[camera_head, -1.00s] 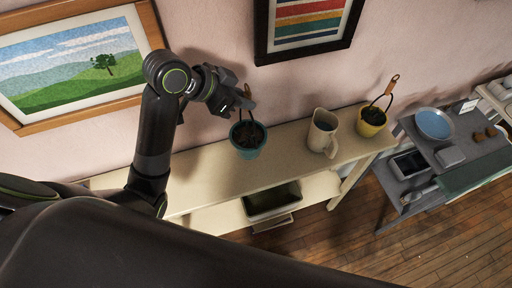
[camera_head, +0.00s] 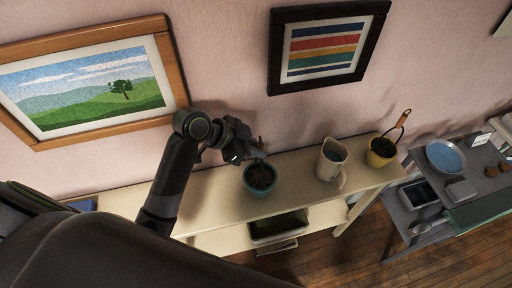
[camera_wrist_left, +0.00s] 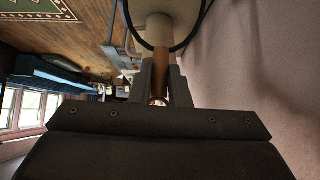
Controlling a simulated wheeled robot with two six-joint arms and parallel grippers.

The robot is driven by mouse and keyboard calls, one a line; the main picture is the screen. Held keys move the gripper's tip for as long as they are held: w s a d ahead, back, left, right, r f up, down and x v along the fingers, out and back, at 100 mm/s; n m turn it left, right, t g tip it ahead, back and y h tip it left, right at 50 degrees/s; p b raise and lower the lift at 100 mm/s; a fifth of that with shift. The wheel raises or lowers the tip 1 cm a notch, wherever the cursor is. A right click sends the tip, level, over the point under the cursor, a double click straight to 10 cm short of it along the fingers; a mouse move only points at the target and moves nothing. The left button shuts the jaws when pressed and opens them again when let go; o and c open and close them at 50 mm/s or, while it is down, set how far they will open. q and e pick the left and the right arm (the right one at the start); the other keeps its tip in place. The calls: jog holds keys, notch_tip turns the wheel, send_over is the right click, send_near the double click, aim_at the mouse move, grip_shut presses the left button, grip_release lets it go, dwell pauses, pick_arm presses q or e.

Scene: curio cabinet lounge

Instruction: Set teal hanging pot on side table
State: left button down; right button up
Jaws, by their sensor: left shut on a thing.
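The teal hanging pot (camera_head: 259,180), with dark soil and a plant inside, is at the cream table (camera_head: 215,200). I cannot tell whether its base touches the top. My left gripper (camera_head: 257,153) is just above and behind the pot's rim. In the left wrist view its jaws (camera_wrist_left: 161,92) are shut on the pot's copper-brown handle grip (camera_wrist_left: 160,70), with the dark wire loop (camera_wrist_left: 140,38) beyond. My right gripper is not in view.
A cream pitcher (camera_head: 331,160) and a yellow hanging pot (camera_head: 381,152) stand on the table to the right. A dark bin (camera_head: 278,226) is on the lower shelf. A grey cart (camera_head: 478,173) is farther right. Bare tabletop lies left of the teal pot.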

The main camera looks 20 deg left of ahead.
pick_arm(q)
jog(key=shift+f, duration=0.25)
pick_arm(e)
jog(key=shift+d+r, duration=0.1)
pick_arm(q)
jog(key=c, duration=1.4)
grip_release()
jog(key=shift+s, duration=0.1)
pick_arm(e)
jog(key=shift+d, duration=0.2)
pick_arm(q)
jog(key=shift+o, duration=0.2)
jog(key=v, duration=1.2)
jog(key=shift+b, duration=0.45)
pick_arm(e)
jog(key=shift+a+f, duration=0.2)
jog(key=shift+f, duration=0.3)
